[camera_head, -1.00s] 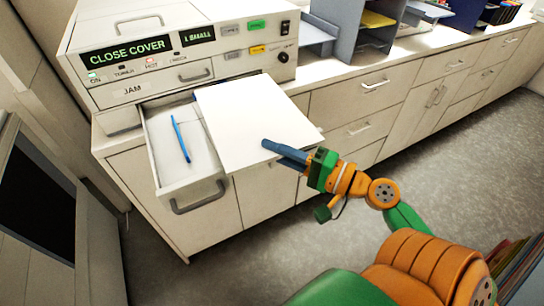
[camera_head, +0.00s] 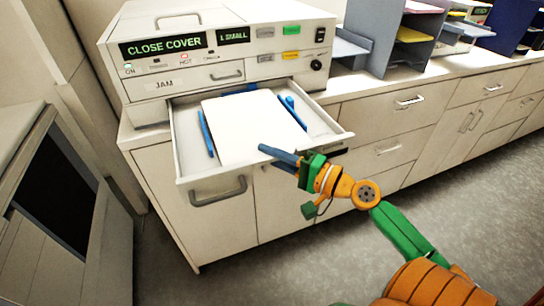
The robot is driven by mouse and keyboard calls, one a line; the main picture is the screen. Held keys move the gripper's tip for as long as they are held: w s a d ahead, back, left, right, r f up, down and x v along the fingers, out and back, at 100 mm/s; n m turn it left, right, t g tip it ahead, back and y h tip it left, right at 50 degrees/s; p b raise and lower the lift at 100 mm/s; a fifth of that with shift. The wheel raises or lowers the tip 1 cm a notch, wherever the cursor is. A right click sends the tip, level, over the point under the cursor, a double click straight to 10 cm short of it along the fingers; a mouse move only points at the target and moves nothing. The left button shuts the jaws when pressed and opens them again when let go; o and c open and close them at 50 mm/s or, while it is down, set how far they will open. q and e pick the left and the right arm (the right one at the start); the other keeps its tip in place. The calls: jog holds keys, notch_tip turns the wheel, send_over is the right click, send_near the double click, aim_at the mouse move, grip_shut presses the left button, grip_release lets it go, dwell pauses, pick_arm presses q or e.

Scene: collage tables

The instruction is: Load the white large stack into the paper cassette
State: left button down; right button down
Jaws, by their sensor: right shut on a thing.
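The white large stack (camera_head: 240,128) is a flat white sheet-like block. It is over the open paper cassette (camera_head: 218,189), a drawer pulled out below the copier panel. The stack lies between the left blue guide (camera_head: 205,133) and the right blue guide (camera_head: 291,112). Whether it rests on the cassette floor or is held just above it, I cannot tell. My left gripper is not in view.
The copier (camera_head: 215,50) stands behind the cassette, with a "CLOSE COVER" display and a "JAM" label. Grey shelf trays (camera_head: 385,40) stand on the counter to the right. A dark-screened grey unit (camera_head: 60,195) is at the left. The floor (camera_head: 380,215) at right is clear.

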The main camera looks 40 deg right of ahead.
jog(key=shift+f, duration=0.25)
jog(key=c, duration=0.8)
grip_release()
jog(key=shift+r, duration=0.1)
jog(key=shift+s, duration=0.1)
jog(key=shift+s+f, duration=0.1)
jog(key=shift+f, duration=0.1)
jog(key=b+v, duration=0.3)
jog(key=v, duration=0.4)
jog(key=shift+r, duration=0.15)
